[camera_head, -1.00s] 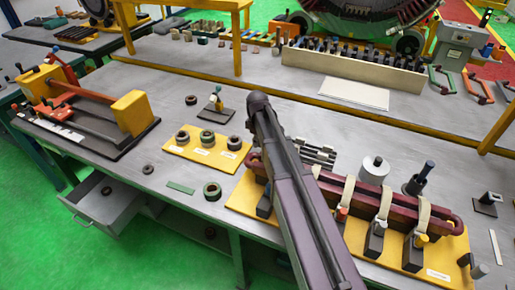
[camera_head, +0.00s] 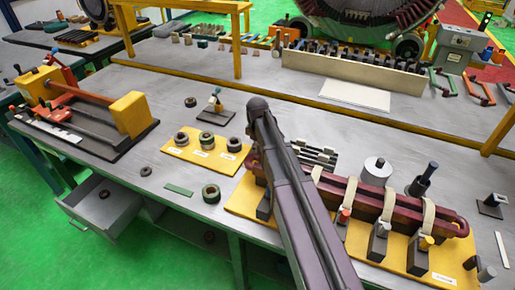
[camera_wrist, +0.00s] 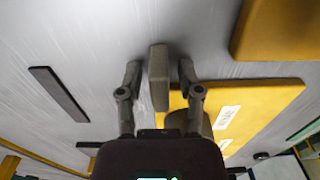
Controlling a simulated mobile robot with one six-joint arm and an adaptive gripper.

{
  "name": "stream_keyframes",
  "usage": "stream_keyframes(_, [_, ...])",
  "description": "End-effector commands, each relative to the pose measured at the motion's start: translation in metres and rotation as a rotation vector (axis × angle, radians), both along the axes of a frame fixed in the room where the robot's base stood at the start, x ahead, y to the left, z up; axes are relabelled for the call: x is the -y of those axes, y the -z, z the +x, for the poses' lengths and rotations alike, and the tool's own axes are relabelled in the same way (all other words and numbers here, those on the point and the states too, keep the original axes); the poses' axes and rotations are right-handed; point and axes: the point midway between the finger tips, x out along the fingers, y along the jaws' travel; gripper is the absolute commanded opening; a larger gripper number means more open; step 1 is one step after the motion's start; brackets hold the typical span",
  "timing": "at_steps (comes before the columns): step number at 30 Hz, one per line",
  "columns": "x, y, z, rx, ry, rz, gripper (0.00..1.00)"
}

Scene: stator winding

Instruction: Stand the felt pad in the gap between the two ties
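The maroon coil (camera_head: 400,214) lies on a yellow board (camera_head: 405,258) at the right front of the bench, with pale ties (camera_head: 387,203) looped around it. My arm crosses the coil's left part in the head view and hides my gripper there. In the wrist view my gripper (camera_wrist: 159,72) is open. A grey upright block, apparently the felt pad (camera_wrist: 158,78), shows between the two fingers, with clear space on both sides. I cannot tell how far below the fingertips it is. The pad cannot be made out in the head view.
Clamps with coloured knobs (camera_head: 379,240) stand in front of the coil. A white cylinder (camera_head: 377,171) and a dark post (camera_head: 423,180) stand behind it. A yellow ring board (camera_head: 188,155) lies left of my arm. A dark strip (camera_wrist: 58,93) lies on bare bench in the wrist view.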

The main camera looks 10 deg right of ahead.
Motion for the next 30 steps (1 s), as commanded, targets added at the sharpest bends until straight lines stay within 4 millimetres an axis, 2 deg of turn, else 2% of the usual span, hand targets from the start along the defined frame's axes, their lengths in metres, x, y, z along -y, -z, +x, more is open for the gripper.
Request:
stream_keyframes(17, [0.0,-0.007,0.0,0.0,0.0,0.0,0.53])
stream_keyframes(30, [0.0,-0.04,0.0,0.0,-0.001,0.0,0.53])
